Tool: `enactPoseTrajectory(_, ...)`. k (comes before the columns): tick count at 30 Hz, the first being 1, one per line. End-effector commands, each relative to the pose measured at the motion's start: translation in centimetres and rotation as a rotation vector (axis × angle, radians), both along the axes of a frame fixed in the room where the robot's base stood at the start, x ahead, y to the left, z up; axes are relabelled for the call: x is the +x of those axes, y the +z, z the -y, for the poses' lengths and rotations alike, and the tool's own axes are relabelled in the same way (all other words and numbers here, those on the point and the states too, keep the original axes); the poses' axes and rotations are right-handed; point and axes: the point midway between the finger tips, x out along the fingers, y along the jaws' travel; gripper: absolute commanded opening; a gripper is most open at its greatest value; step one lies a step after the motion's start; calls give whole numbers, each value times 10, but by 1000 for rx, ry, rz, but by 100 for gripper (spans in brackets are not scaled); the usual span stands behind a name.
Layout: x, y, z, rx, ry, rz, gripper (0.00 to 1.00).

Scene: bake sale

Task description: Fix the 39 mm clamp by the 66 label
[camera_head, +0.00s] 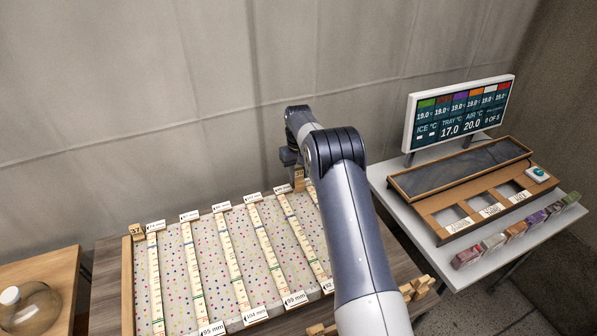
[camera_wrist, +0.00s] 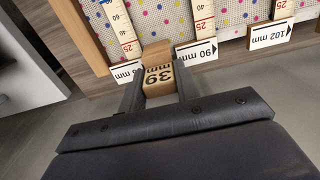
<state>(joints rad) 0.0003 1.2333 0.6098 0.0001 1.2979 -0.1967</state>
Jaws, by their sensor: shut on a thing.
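My gripper (camera_wrist: 158,80) is shut on the wooden 39 mm clamp (camera_wrist: 159,79), whose number reads upside down in the wrist view. The clamp is at the tray's rim, between a label partly hidden by a finger (camera_wrist: 127,70) and the 90 mm label (camera_wrist: 197,52). I cannot tell whether the clamp is seated on the rim or just above it. The partly hidden label ends in a 6; its first digit is unclear. In the head view my gripper (camera_head: 290,157) is at the tray's far right corner, with the clamp (camera_head: 299,174) beside it.
The dotted tray (camera_head: 127,275) holds several ruler strips with labels at both ends. A 37 clamp (camera_head: 136,231) stands at its far left corner. More wooden clamps (camera_head: 417,287) lie at the front right. A screen (camera_head: 460,112) and wooden rack (camera_head: 425,187) stand on the right table.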

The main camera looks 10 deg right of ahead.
Motion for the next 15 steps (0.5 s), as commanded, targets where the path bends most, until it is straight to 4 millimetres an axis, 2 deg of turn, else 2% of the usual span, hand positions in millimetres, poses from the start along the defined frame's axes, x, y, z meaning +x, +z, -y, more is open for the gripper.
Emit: enactPoseTrajectory(15, 0, -35, 0, 0, 0, 0, 8)
